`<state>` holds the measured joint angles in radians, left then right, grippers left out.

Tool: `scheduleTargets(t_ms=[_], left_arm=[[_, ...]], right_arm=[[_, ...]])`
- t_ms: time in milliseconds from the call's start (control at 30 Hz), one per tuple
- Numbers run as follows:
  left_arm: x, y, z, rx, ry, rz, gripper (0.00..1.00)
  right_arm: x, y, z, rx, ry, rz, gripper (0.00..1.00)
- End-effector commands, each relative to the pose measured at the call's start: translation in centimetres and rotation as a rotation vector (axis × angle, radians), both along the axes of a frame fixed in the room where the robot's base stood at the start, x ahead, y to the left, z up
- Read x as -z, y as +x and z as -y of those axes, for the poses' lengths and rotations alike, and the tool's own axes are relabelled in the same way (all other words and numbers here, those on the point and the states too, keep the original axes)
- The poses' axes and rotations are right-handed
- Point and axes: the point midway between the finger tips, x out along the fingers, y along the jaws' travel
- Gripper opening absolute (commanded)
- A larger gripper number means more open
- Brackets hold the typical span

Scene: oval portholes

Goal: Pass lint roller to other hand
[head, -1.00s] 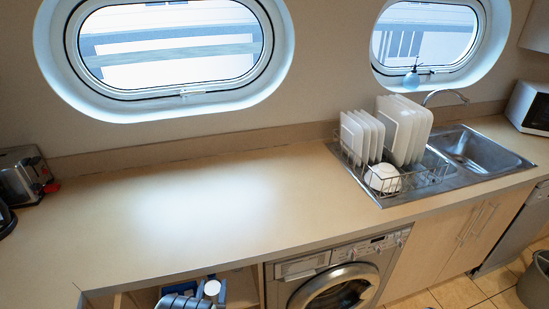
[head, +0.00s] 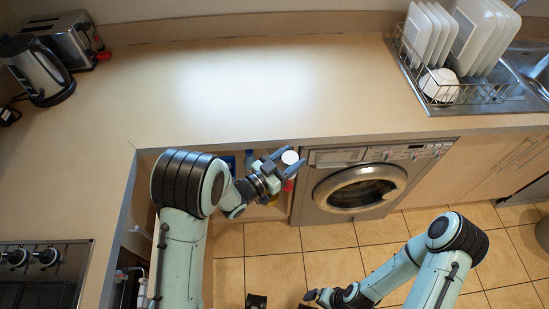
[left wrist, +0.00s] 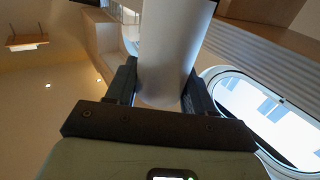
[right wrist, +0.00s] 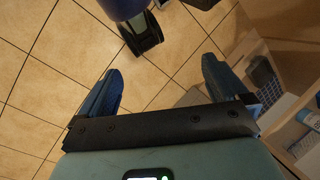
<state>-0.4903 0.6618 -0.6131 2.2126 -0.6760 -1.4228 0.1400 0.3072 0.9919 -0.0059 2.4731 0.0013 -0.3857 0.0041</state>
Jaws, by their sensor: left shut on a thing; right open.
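The lint roller (head: 290,157) shows as a white cylinder in my left gripper (head: 288,168), in front of the counter's open shelf. In the left wrist view the white roller (left wrist: 170,55) stands between the two fingers of the left gripper (left wrist: 160,85), which are shut on it. My right gripper (head: 313,296) is low at the bottom of the head view, well apart from the roller. In the right wrist view the right gripper (right wrist: 160,84) is open and empty above the tiled floor.
The counter (head: 240,90) is clear in the middle. A kettle (head: 38,72) and toaster (head: 68,42) stand at its left, a dish rack (head: 440,80) at its right. A washing machine (head: 365,185) is below. Open tiled floor (head: 350,240) lies between my arms.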

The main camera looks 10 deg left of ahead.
Motion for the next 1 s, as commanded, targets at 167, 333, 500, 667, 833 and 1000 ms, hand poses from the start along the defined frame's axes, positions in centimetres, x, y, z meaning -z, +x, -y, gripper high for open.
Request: scheduleTargets(t_ms=[167, 333, 500, 667, 833, 1000], left_arm=[[-0.3, 0.0, 0.8, 0.044, 0.001, 0.002, 0.05], [-0.3, 0.0, 0.8, 0.045, 0.001, 0.001, 0.05], [-0.3, 0.0, 0.8, 0.045, 0.0, 0.002, 0.05], [-0.3, 0.0, 0.8, 0.044, 0.0, 0.002, 0.05], [-0.3, 0.0, 0.8, 0.044, 0.0, 0.002, 0.05], [-0.3, 0.0, 0.8, 0.044, 0.0, 0.002, 0.05]], right_arm=[[0.0, 0.8, -0.2, -0.018, -0.008, 0.045, 0.55], [-0.5, 4.9, -1.1, -0.105, -0.046, 0.271, 0.55], [-3.2, 11.0, -3.5, -0.228, -0.094, 0.637, 0.55], [-8.1, 15.7, -6.4, -0.312, -0.131, 0.994, 0.55], [-14.5, 18.6, -9.5, -0.352, -0.158, 1.353, 0.55], [-19.9, 19.3, -11.5, -0.343, -0.174, 1.611, 0.55]])
